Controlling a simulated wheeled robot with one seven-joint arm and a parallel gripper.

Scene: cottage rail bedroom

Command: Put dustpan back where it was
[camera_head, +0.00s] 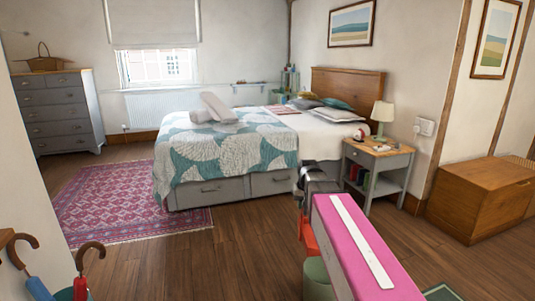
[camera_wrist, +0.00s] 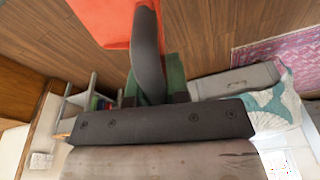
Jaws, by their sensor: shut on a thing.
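The dustpan has an orange-red pan (camera_head: 307,234) and a dark grey handle (camera_wrist: 148,50). My gripper (camera_wrist: 156,88) is shut on the handle. In the wrist view the orange-red pan (camera_wrist: 100,20) extends toward the top edge, partly cut off. In the head view my gripper (camera_head: 308,188) is in front of the bed's near right corner, with the pan hanging below it above the wooden floor. My arm hides part of the dustpan there. I cannot tell which place the dustpan came from.
The bed (camera_head: 230,190) and nightstand (camera_head: 378,158) with a lamp (camera_head: 382,113) stand beyond my gripper. A wooden chest (camera_head: 480,205) is at right. Umbrellas (camera_head: 38,287) are at the lower left. A patterned rug (camera_head: 110,205) lies left. The floor between (camera_head: 200,260) is clear.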

